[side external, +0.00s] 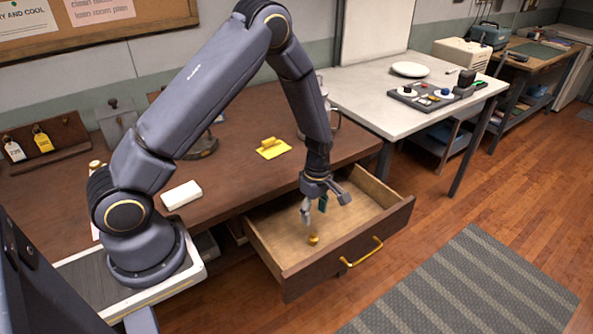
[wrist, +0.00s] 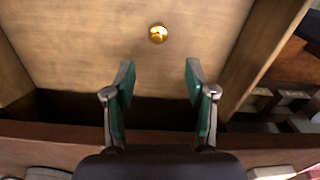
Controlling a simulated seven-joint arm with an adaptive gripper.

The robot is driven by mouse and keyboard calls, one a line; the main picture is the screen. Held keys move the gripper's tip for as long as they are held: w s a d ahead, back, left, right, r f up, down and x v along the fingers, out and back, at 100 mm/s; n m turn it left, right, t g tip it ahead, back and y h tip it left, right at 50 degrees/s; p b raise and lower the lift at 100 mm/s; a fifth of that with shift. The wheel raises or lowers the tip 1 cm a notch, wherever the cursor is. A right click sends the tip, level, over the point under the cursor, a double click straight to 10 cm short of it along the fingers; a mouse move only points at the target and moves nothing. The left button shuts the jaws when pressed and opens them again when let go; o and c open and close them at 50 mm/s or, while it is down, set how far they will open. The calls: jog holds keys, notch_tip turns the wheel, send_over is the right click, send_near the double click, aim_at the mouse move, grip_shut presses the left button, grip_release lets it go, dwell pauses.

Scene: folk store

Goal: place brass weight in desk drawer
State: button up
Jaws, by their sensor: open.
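The brass weight (side external: 313,239) is a small gold piece lying on the floor of the open desk drawer (side external: 375,241). In the wrist view the brass weight (wrist: 158,34) shows as a round shiny disc on the pale wooden drawer floor (wrist: 60,40), beyond my fingertips and roughly centred between them. My gripper (side external: 323,206) is over the drawer, above the weight and apart from it. In the wrist view my gripper (wrist: 160,80) has its two green-padded fingers spread wide with nothing between them.
The drawer's front has a yellow handle (side external: 361,252). The wooden desk (side external: 235,165) carries a white block (side external: 181,194), a yellow item (side external: 272,148) and a rack with tags (side external: 42,142). A white table (side external: 375,88) stands behind. The rest of the drawer floor looks clear.

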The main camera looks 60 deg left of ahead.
jog(key=s+d+r+m+t, duration=0.15)
jog(key=r+m, duration=0.25)
jog(key=r, duration=0.7)
jog(key=s+d+r+m+t, duration=0.1)
jog(key=s+r+m, duration=0.3)
jog(key=r, duration=0.7)
jog(key=s+r+m+t, duration=0.3)
jog(key=s+r+m, duration=0.7)
jog(key=s, duration=0.3)
jog(key=shift+s+d+m, duration=0.3)
jog(key=shift+s+m, duration=0.05)
jog(key=shift+m, duration=0.55)
